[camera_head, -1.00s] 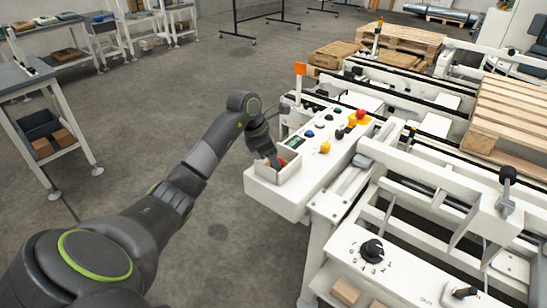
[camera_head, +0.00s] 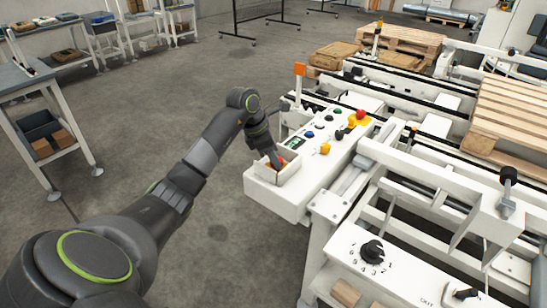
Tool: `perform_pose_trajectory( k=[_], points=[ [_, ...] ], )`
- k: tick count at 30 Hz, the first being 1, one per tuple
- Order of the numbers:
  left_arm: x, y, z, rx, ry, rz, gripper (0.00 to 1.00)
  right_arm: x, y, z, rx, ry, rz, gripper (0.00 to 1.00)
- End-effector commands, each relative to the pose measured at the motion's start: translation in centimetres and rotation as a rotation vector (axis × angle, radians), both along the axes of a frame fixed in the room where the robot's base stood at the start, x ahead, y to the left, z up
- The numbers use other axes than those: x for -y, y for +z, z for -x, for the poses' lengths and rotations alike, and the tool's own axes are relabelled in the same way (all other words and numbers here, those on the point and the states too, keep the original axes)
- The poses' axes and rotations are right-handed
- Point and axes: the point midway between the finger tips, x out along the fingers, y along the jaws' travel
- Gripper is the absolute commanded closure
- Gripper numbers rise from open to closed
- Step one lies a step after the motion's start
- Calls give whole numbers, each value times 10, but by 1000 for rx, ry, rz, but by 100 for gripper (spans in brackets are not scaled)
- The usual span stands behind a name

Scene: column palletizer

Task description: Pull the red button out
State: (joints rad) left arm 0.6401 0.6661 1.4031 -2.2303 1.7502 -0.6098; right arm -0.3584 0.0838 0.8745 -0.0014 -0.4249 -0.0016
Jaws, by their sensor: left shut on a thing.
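The fingers and the box walls hide the rest, so I cannot tell how far out the button stands. Another red mushroom button (camera_head: 361,114) sits on a yellow base at the far end of the panel, apart from the gripper. My right gripper is not in view.
A yellow knob (camera_head: 325,149) and several small buttons sit on the panel near the gripper. White conveyor frames and wooden pallets (camera_head: 510,108) fill the right. Open floor (camera_head: 200,100) lies left of the panel.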

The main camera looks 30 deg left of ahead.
Motion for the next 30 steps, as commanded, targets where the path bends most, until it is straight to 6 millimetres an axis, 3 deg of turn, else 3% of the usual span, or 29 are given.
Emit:
perform_pose_trajectory(
  k=[1,2,3,12,16,20,30],
  points=[
    [-1,4,-2,10,1,-4,100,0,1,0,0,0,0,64],
    [-1,5,-2,10,1,-4,62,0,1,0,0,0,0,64],
    [-1,4,-2,10,1,-4,56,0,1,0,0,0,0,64],
    [-1,4,-1,7,0,-2,55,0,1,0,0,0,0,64],
    [-3,13,1,9,0,-3,55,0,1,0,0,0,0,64],
    [-10,35,8,11,0,-6,55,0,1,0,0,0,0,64],
    [-32,112,31,11,2,-6,55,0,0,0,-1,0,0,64]
  ],
)
